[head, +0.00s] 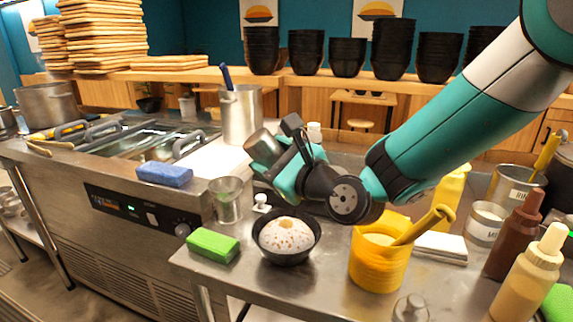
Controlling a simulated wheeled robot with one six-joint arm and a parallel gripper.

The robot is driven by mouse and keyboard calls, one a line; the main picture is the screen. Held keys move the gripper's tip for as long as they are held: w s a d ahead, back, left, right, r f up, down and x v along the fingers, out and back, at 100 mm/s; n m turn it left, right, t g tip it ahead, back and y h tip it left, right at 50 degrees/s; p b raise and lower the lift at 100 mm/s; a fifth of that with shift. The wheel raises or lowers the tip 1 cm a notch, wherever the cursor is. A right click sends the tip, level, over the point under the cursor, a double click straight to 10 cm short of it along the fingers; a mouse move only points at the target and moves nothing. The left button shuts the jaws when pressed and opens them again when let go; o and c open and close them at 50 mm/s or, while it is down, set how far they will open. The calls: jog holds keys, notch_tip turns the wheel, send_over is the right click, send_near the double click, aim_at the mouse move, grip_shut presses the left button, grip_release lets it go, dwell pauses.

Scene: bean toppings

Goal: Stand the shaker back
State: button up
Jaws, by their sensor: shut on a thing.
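The shaker (262,143) is a grey metal cylinder, held tilted in the air above the steel counter. My gripper (283,155) is shut on it, and the teal fingers hide part of its side. Below and slightly right of the shaker, a black bowl (287,256) holds a white mound with small brownish specks on top. The bowl stands upright on the counter, apart from the gripper.
A yellow tub (378,267) with a yellow-handled tool is right. A blue sponge (164,174) lies further left. Sauce bottles (514,235) crowd the right edge.

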notch_tip(320, 180, down, 3)
jog(key=b, duration=0.3)
jog(key=shift+f, duration=0.15)
notch_tip(320, 180, up, 4)
jog(key=shift+s+p, duration=0.1)
jog(key=shift+p, duration=0.2)
notch_tip(320, 180, down, 3)
jog(key=shift+f, duration=0.1)
notch_tip(320, 180, up, 3)
jog(key=shift+f, duration=0.1)
jog(key=shift+d+r, duration=0.1)
jog(key=shift+r, duration=0.45)
jog(key=w+d+r+m+t+h+p, duration=0.15)
jog(key=w+d+m+h+p, duration=0.3)
jog(key=d+p, duration=0.65)
jog(key=w+d+r+m+t+h+p, duration=0.1)
jog(key=w+d+m+t+h+p, duration=0.2)
jog(key=d+h+p, duration=0.55)
jog(key=s+d+m+p, duration=0.1)
jog(key=d+p, duration=0.5)
jog(key=d, duration=0.6)
jog(key=shift+s+d+r+p, duration=0.2)
jog(key=shift+s+d+p, duration=0.1)
jog(key=shift+s, duration=0.5)
